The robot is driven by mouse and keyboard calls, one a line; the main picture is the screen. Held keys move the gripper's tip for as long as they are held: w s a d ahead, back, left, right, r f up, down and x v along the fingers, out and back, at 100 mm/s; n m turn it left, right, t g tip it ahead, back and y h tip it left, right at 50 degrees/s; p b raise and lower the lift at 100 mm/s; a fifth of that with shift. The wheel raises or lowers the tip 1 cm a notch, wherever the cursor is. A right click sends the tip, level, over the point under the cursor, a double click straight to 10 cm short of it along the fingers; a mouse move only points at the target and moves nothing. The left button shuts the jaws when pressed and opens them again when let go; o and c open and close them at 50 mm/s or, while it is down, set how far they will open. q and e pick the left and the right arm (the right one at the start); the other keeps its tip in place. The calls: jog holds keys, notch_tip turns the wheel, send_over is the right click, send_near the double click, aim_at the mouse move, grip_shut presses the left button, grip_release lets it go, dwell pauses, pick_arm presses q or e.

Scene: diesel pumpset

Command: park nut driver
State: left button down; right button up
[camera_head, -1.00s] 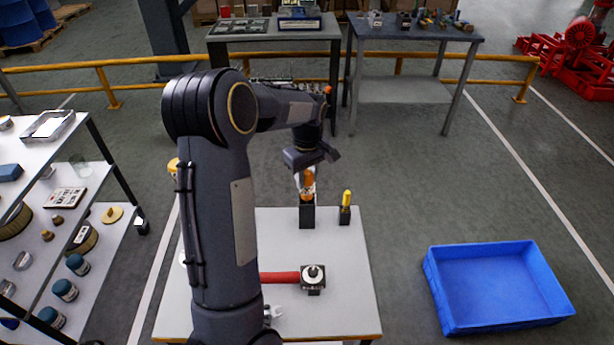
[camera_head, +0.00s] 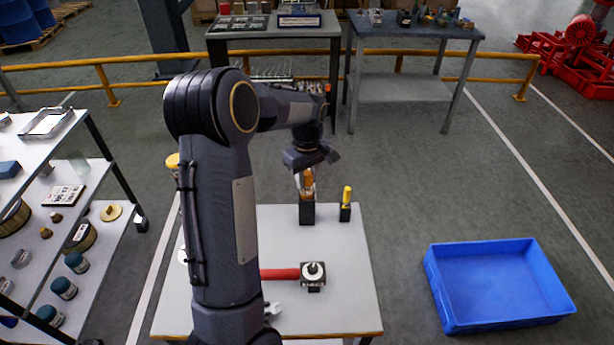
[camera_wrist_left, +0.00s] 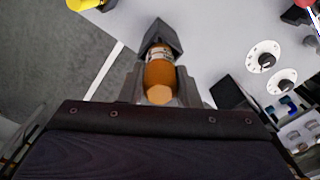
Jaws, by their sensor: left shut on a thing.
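The nut driver (camera_head: 308,182) has an orange handle and stands upright at a black block holder (camera_head: 307,213) near the far edge of the white table. My left gripper (camera_head: 306,174) is shut on its handle from above. In the left wrist view the orange handle (camera_wrist_left: 159,75) sits between the fingers of my left gripper (camera_wrist_left: 160,88), with the dark holder (camera_wrist_left: 161,37) just beyond it. The driver's lower end is hidden, so I cannot tell how deep it sits. My right gripper is not in view.
A yellow-handled tool (camera_head: 346,196) stands in a small black holder to the right. A red-handled tool (camera_head: 280,274) and a dark block with a round metal top (camera_head: 313,275) lie nearer. A blue crate (camera_head: 497,287) is on the floor at right; a shelf (camera_head: 120,225) stands left.

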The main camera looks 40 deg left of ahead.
pick_arm(q)
jog(key=shift+f, duration=0.2)
jog(key=c, duration=1)
grip_release()
notch_tip(320, 180, up, 8)
jog(key=shift+f+b, duration=0.1)
jog(key=shift+b, duration=0.25)
